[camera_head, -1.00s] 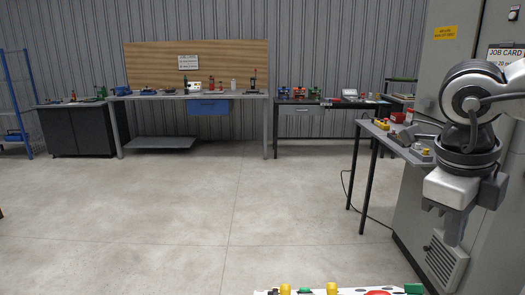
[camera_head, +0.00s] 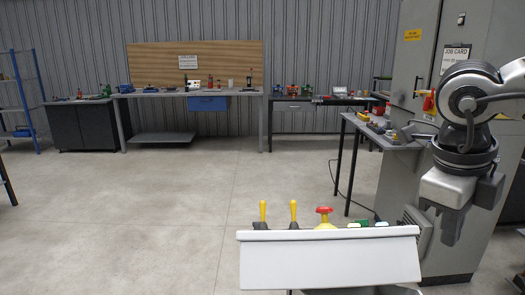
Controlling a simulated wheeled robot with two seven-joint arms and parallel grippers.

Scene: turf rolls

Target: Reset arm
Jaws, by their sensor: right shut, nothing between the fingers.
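My right gripper (camera_head: 447,238) hangs at the right of the head view, at the lower end of my grey and white right arm. Its fingers point down and are shut, with nothing between them. It appears in front of the grey cabinet and to the right of the white control console (camera_head: 330,262). My left gripper is not in view.
The console carries two yellow levers (camera_head: 293,210) and a red mushroom button (camera_head: 324,211). A side table (camera_head: 400,141) stands by the grey cabinet (camera_head: 412,50). Workbenches (camera_head: 190,94) line the far wall. A blue shelf rack (camera_head: 20,90) is at left. The middle floor is clear.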

